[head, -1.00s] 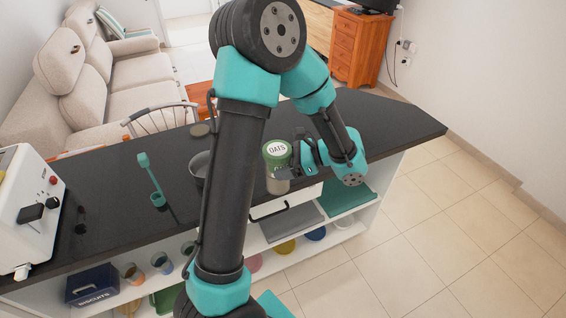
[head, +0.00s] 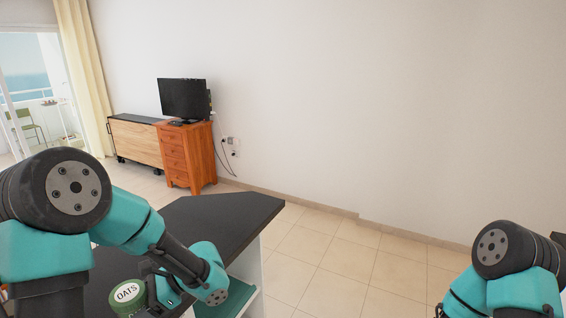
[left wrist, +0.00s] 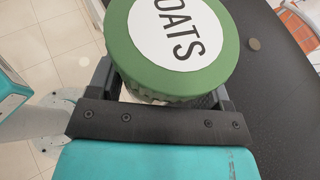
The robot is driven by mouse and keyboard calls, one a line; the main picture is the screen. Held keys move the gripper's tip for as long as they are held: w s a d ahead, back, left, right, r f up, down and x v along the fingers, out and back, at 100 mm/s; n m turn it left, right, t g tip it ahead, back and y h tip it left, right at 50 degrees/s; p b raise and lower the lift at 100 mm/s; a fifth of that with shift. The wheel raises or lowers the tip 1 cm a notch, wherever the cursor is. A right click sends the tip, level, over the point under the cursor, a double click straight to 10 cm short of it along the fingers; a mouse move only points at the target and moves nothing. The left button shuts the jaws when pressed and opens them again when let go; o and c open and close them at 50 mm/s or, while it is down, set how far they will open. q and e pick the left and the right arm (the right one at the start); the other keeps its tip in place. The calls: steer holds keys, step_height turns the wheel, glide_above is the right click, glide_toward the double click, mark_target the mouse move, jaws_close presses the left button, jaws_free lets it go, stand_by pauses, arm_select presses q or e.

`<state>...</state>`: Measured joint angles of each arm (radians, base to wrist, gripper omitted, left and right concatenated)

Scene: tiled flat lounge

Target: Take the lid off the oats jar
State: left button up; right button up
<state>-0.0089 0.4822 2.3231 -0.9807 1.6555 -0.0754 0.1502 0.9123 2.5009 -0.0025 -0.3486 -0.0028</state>
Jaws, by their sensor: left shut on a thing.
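The oats jar's green lid (head: 128,293), with a white round OATS label, shows at the bottom of the head view. It fills the top middle of the left wrist view (left wrist: 170,45). My left gripper (head: 154,287) is beside the lid. In the left wrist view its two dark fingers lie on either side, just below the lid's rim, shut on the jar. The lid sits on top and hides most of the jar's body. My right arm shows at the lower right of the head view, but its gripper is out of the picture.
The dark counter (head: 225,214) ends in a corner right of my left arm, with a teal thing (head: 238,297) on a shelf below. Tiled floor (head: 330,262) lies open between my arms. An orange-brown drawer cabinet (head: 186,155) with a black screen (head: 184,97) stands at the wall.

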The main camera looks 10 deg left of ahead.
arm_select(q)
steer(key=w+d+f+m+t+y, duration=0.2)
steer(key=w+d+m+t, duration=1.05)
steer(key=w, duration=0.35)
steer(key=w+d+f+m+t+h, duration=0.1)
steer(key=d+m+t+h, duration=0.3)
steer(key=d, duration=0.6)
steer(key=w+d+f+m+t+h, duration=0.1)
steer(key=w+d+m+t+h, duration=0.2)
steer(key=d, duration=0.7)
steer(key=shift+d+f+m+t+h, duration=0.35)
steer(key=shift+m+t+h, duration=0.2)
steer(key=shift+m+h, duration=0.5)
steer(key=shift+w, duration=0.1)
steer(key=w+d+r, duration=0.2)
steer(key=w+d, duration=0.3)
steer(key=d, duration=0.2)
steer(key=shift+w+r, duration=0.15)
steer(key=shift+r, duration=0.2)
